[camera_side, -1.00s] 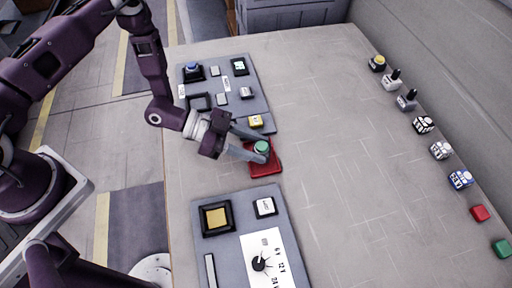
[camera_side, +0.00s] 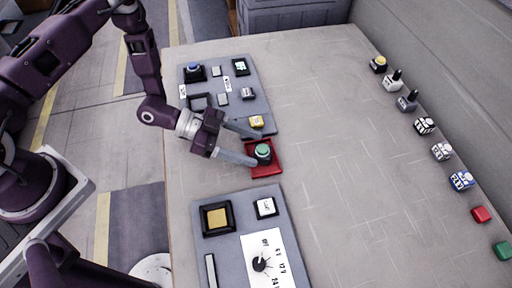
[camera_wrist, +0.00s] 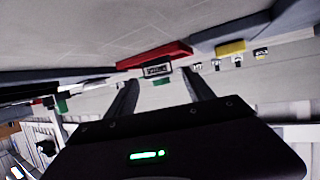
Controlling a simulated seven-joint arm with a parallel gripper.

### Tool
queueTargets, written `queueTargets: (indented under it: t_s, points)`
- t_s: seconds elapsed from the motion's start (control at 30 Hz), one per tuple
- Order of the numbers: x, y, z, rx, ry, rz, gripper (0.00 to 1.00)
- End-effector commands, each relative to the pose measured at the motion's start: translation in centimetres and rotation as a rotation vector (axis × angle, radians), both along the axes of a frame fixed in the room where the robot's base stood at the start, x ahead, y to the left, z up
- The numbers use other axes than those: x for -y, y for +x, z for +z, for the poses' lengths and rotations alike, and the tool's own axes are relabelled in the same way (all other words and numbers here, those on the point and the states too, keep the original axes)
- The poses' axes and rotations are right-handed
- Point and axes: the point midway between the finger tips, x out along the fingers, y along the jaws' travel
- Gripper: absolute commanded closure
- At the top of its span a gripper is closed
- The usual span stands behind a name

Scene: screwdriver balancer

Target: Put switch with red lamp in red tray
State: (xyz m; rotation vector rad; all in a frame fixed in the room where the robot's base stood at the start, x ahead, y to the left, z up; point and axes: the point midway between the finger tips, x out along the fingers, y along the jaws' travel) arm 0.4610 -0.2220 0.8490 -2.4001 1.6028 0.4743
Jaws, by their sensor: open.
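The red tray (camera_side: 274,171) lies flat on the table between two grey panels. A small dark block switch with a green round top (camera_side: 263,153) stands upright in it; I see no red lamp on it. My gripper (camera_side: 258,149) is open, its two fingertips at the near left side of this switch, with the lower finger close to it. Contact cannot be told. In the wrist view the red tray (camera_wrist: 153,56) and the switch (camera_wrist: 157,70) show ahead of and between my fingers (camera_wrist: 159,78).
Another panel with a dial (camera_side: 228,255) lies in front. Several small blocks line the right table edge, including a red one (camera_side: 480,214). The table middle is clear.

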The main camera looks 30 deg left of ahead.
Motion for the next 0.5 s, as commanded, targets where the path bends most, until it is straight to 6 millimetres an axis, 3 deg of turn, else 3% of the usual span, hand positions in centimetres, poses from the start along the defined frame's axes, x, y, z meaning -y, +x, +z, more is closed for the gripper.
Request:
queueTargets:
  t_s: [0.1,0.3,0.5]
  points:
    - [-3.0,-1.1,1.3,-0.001,0.002,0.005,0.39]
    - [-7.0,-2.8,3.1,0.0,0.001,0.004,0.39]
    - [-8.4,-3.5,3.7,0.0,0.0,0.001,0.39]
